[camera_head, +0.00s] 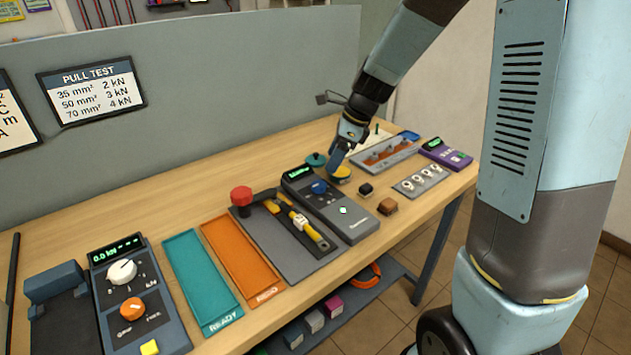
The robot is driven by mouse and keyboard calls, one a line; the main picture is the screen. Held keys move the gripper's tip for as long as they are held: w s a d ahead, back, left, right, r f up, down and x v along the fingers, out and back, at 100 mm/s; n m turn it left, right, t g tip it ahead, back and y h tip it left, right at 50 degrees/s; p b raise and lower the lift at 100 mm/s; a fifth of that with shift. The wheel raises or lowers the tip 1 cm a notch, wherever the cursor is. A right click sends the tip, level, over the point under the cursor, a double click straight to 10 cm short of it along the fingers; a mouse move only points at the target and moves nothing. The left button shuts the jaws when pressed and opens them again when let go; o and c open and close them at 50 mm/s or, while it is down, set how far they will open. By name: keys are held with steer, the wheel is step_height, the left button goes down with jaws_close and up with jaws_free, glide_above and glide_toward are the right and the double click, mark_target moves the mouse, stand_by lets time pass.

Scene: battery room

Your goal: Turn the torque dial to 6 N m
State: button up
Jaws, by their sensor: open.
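A dark grey device (329,203) with a small green-lit screen (299,174) stands right of the middle of the bench. A blue knob (319,187) sits below its screen; it appears to be the torque dial, but its setting and markings are too small to read. My gripper (338,158) is open and points down above the bench, behind and to the right of the blue knob. It is apart from the knob, near a yellow round piece (341,172) and a dark green round piece (315,160). The gap between the fingers is hard to see.
Orange (243,256) and teal (201,280) trays and a kN tester (130,290) lie further left.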

mark_target(319, 184)
steer(key=x, duration=0.9)
steer(key=shift+c, duration=0.3)
